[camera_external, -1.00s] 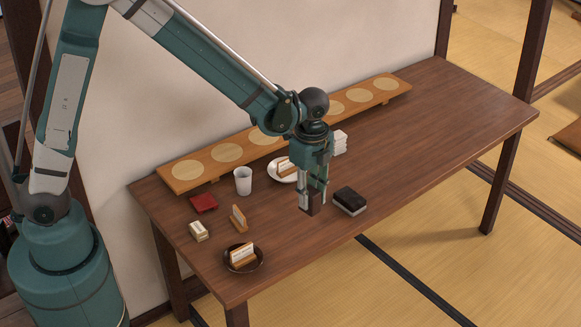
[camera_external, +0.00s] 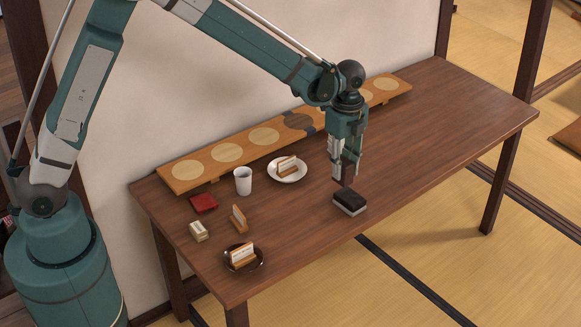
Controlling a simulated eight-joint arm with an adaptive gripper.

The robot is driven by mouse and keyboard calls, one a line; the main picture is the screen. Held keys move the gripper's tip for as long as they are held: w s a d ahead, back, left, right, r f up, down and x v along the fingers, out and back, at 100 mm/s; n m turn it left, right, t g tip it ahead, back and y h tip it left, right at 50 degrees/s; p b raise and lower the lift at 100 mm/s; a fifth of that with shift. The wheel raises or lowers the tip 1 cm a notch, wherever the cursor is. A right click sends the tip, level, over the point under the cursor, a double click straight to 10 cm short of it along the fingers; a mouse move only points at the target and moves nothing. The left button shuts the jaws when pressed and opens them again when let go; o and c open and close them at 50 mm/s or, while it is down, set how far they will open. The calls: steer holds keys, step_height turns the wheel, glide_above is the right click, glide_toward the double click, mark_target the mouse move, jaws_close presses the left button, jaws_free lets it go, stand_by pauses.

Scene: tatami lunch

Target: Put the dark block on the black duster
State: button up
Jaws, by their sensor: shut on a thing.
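The black duster (camera_external: 349,203), a dark-topped block with a pale grey lower layer, lies on the table near its front edge. My gripper (camera_external: 345,178) points down over the duster's back part. It is shut on the small dark block (camera_external: 345,182), which shows only partly between the fingertips. The dark block is just above or touching the duster's top; I cannot tell which.
A long wooden board (camera_external: 220,155) with round pale spots runs along the wall. A white plate (camera_external: 298,176) with a card stand, a white cup (camera_external: 243,181), a red item (camera_external: 204,203), small stands and a dark saucer (camera_external: 258,265) are left. The table's right is clear.

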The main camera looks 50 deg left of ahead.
steer(key=r, duration=0.1)
glide_above(350, 196)
steer(key=shift+r+p, duration=0.1)
steer(key=shift+p, duration=0.3)
steer(key=shift+f+b, duration=0.35)
steer(key=shift+f, duration=2.75)
steer(key=shift+f, duration=0.1)
steer(key=shift+f, duration=1.8)
steer(key=shift+f+b, duration=0.1)
steer(key=shift+b, duration=0.2)
steer(key=o, duration=0.9)
